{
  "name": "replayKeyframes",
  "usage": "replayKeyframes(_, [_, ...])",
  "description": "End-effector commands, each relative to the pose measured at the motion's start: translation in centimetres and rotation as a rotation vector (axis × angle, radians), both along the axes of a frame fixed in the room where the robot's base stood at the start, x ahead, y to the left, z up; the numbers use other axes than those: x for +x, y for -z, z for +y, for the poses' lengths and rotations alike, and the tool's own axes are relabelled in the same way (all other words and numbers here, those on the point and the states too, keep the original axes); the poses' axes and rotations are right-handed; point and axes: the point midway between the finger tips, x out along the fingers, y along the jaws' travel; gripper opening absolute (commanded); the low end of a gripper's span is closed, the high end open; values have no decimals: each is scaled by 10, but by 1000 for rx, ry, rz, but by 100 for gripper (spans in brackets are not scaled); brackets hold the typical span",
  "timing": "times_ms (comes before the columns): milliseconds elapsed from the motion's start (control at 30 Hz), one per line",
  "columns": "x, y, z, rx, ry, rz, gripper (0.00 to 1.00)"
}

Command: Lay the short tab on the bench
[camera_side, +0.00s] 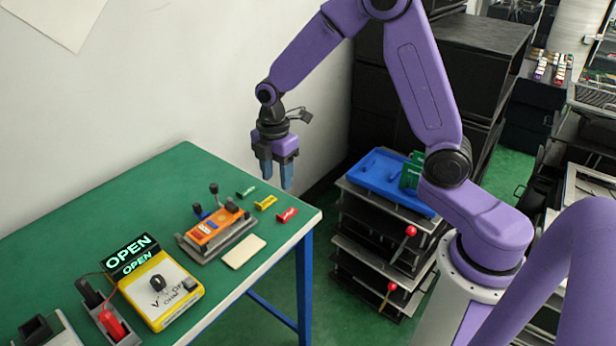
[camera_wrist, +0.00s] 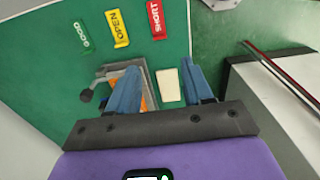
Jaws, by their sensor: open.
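The short tab is a small red label (camera_side: 287,215) near the right end of the green bench (camera_side: 75,213). In the wrist view the red tab (camera_wrist: 156,18) reads SHORT and is at the top, beyond my fingertips. It appears to lie flat on the bench top. My gripper (camera_side: 276,180) is open and empty, pointing down, raised above the bench's right end and apart from the tab. Its two blue fingers also show in the wrist view (camera_wrist: 160,68), with a gap between them.
A yellow OPEN tab (camera_side: 265,202) and a green GOOD tab (camera_side: 245,191) lie beside the red one. An orange lever fixture (camera_side: 214,228) and a cream plate (camera_side: 243,251) are close by. A yellow meter (camera_side: 160,290) stands by a lit OPEN sign (camera_side: 132,256). The bench's back is clear.

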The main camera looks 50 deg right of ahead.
Motion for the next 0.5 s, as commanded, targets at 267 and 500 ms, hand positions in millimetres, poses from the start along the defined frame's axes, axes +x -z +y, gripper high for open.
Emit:
replayKeyframes(267, [-22,-13,13,3,34,-6,50])
replayKeyframes(500, [-94,-43,35,10,152,-12,50])
